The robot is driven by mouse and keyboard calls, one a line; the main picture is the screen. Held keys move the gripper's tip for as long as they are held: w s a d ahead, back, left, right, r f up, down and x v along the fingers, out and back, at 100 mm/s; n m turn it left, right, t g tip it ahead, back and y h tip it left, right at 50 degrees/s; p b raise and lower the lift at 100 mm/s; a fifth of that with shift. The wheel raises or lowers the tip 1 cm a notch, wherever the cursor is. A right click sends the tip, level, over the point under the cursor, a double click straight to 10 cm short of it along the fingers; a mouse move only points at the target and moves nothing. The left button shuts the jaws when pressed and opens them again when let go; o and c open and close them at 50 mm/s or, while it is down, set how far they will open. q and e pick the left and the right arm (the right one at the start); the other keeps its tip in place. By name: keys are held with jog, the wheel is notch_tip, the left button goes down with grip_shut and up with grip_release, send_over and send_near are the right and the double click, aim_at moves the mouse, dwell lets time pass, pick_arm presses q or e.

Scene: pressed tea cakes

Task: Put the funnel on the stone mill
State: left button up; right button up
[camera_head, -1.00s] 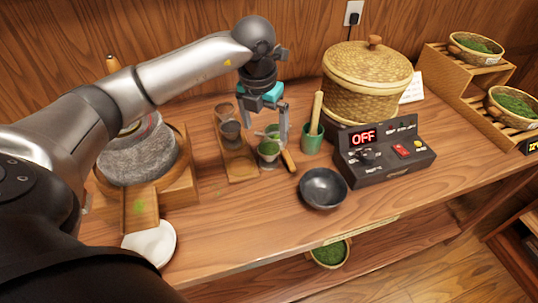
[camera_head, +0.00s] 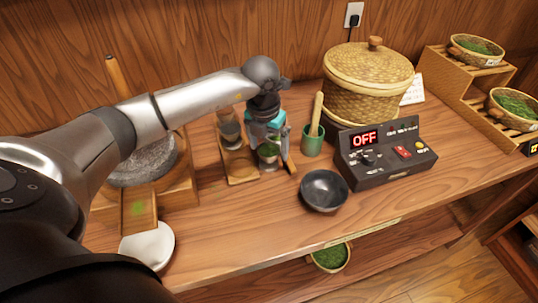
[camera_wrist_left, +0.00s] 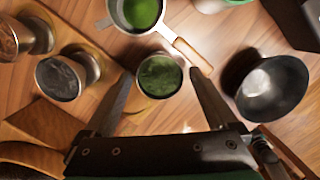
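The stone mill (camera_head: 148,168), a grey round stone in a wooden frame, stands at the left in the head view, partly hidden by my left arm. My left gripper (camera_head: 271,152) is open above the small vessels at the table's middle. In the left wrist view its fingers (camera_wrist_left: 162,82) stand apart on either side of a small metal cup with green contents (camera_wrist_left: 160,76); I see no grip on it. A metal scoop or strainer (camera_wrist_left: 139,14) with a wooden handle and green contents lies beyond it. I cannot tell which vessel is the funnel.
A black bowl (camera_head: 324,189), green cup with a pestle (camera_head: 312,142), control box (camera_head: 385,155) and lidded basket (camera_head: 367,85) are to the right. A white plate (camera_head: 148,246) is front left.

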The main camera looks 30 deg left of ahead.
aim_at(269, 150)
pick_arm(q)
jog(key=c, duration=1.4)
notch_tip(269, 150, up, 20)
jog(key=p, duration=0.2)
jog(key=s+d+f+n+g, duration=0.1)
jog(key=s+d+f+n, duration=0.1)
jog(key=n, duration=0.9)
jog(key=s+d+f+n+g, duration=0.1)
jog(key=s+d+n, duration=0.4)
jog(key=n, duration=0.7)
jog(key=s+d+f+n+g, duration=0.1)
jog(key=s+d+f+n, duration=0.2)
jog(key=n, duration=0.9)
jog(key=shift+s+d+f, duration=0.1)
jog(key=shift+s+d, duration=0.25)
jog(key=shift+d, duration=0.2)
jog(key=shift+s+d+f, duration=0.1)
jog(key=shift+s+d, duration=0.2)
jog(key=shift+d, duration=0.25)
jog(key=shift+a+g, duration=0.15)
jog(key=shift+g, duration=0.15)
